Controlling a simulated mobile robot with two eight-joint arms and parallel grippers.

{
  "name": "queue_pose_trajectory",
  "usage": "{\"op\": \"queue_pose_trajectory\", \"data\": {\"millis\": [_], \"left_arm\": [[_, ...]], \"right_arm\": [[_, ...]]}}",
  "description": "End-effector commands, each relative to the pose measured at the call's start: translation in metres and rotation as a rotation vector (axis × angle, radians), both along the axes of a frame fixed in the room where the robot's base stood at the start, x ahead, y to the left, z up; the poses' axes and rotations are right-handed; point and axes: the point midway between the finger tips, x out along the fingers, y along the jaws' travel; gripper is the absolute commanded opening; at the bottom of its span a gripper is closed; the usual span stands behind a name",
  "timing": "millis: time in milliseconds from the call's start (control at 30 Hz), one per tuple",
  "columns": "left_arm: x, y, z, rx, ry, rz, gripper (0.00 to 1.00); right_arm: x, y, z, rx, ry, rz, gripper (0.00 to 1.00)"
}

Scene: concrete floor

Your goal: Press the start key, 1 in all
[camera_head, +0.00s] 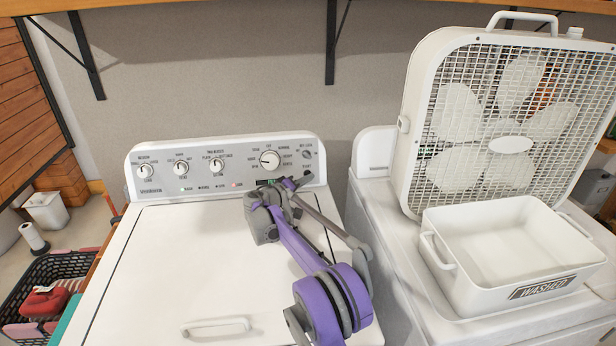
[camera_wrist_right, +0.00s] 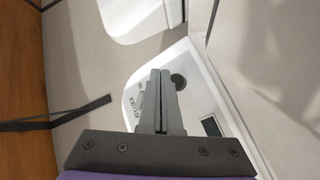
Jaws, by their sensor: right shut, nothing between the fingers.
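The washer's control panel (camera_head: 232,172) runs along the back of a white top-loading washer. The start key cannot be picked out for sure; small lettering that looks like START stands near the panel's right end, and my gripper covers the part just below it. My right gripper (camera_head: 303,178) is shut and empty, its tip in front of the panel's lower right part. In the right wrist view the shut fingers (camera_wrist_right: 161,74) point at the panel's end (camera_wrist_right: 136,99), between a lock label and a dark round part (camera_wrist_right: 178,82). Contact cannot be told. My left gripper is not in view.
The washer lid (camera_head: 170,270) is clear. At right, a box fan (camera_head: 408,150) and a white tub (camera_head: 440,285) stand on another appliance. A black basket (camera_head: 60,265) is at left.

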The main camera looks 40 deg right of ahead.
Motion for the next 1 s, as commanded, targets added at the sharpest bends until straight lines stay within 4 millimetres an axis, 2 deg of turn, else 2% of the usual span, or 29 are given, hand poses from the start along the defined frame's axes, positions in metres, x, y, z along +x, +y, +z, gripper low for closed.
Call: {"op": "queue_pose_trajectory", "data": {"millis": [200,400,1000], "left_arm": [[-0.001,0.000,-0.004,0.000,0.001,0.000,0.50],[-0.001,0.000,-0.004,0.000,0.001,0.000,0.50],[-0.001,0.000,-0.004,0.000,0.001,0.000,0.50]], "right_arm": [[-0.019,0.011,0.006,0.000,0.000,0.001,0.00],[-0.029,0.016,0.010,0.000,0.000,0.000,0.00],[-0.029,0.016,0.010,0.000,0.000,0.000,0.00]]}}
